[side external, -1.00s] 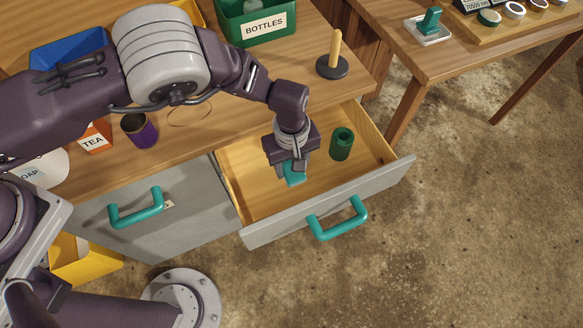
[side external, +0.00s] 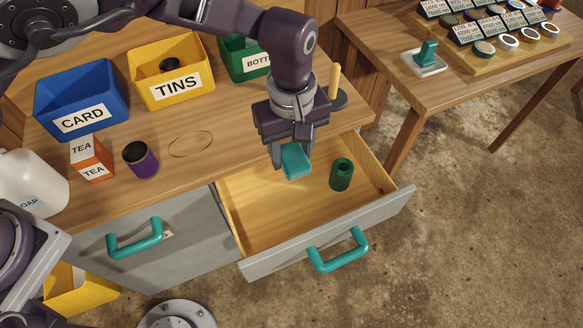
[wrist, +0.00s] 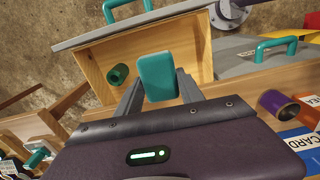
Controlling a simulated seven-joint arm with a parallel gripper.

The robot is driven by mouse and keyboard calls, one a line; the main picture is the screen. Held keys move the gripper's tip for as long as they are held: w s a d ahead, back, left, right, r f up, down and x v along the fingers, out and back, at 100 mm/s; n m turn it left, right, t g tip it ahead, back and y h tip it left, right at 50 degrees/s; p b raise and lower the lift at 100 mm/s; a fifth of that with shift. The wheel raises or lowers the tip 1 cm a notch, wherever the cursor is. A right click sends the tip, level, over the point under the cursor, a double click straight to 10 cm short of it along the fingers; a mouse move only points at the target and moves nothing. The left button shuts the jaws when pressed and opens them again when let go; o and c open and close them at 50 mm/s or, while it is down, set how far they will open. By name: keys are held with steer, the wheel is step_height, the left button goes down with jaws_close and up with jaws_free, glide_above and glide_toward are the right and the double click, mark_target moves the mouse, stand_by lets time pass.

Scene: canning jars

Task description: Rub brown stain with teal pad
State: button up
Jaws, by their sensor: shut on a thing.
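The teal pad (side external: 295,161) is held between the fingers of my gripper (side external: 292,158), above the open drawer. In the wrist view the pad (wrist: 158,77) sits between the two finger tips. The brown stain (side external: 190,144) appears as a thin brown ring on the wooden worktop, left of my gripper and right of the purple tin. I cannot make out the stain in the wrist view.
The open drawer (side external: 255,214) holds a green cylinder (side external: 342,174). On the worktop stand a purple tin (side external: 140,160), a tea box (side external: 92,158), a soap bottle (side external: 30,185), and blue (side external: 80,98), yellow (side external: 170,75) and green (side external: 240,58) bins. A wooden peg stand (side external: 336,88) is behind my gripper.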

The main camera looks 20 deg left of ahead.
steer(key=shift+r, duration=0.9)
steer(key=w+a+n, duration=0.5)
steer(key=a+n, duration=0.3)
steer(key=a, duration=0.3)
steer(key=n, duration=1)
glide_above(211, 135)
steer(key=shift+f, duration=6.3)
steer(key=shift+s+a+f, duration=0.15)
steer(key=shift+a+f, duration=0.1)
steer(key=shift+s+a+f, duration=0.1)
steer(key=shift+s+a, duration=3.45)
steer(key=shift+s, duration=0.05)
steer(key=shift+w+d, duration=3.75)
steer(key=shift+d, duration=0.05)
steer(key=shift+s+a, duration=3.8)
steer(key=shift+a, duration=0.05)
steer(key=shift+w+d, duration=3.75)
steer(key=shift+d+r, duration=0.1)
steer(key=shift+r, duration=0.15)
step_height(211, 135, up, 8)
steer(key=shift+f, duration=0.2)
